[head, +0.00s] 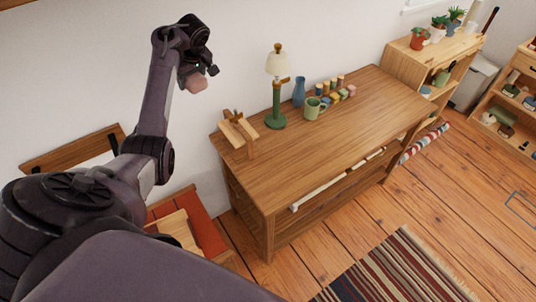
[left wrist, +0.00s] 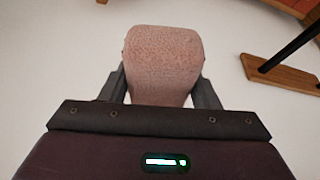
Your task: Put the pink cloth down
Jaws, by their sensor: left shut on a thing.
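The pink cloth (left wrist: 162,62) is a dull pink, textured, folded-looking bundle between the two fingers of my left gripper (left wrist: 160,88) in the left wrist view. The gripper is shut on it. In the head view my left gripper (head: 203,72) is raised in front of the white wall, to the left of and above the wooden table. The pink cloth (head: 196,83) hangs at its tip, apart from any surface. My right gripper is in neither view.
The wooden table (head: 330,150) holds a lamp (head: 277,90), a blue vase (head: 299,92), a green mug (head: 313,108), several small coloured pieces and a wooden stand (head: 238,130). Its front and right top are clear. A striped rug (head: 395,270) lies on the floor.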

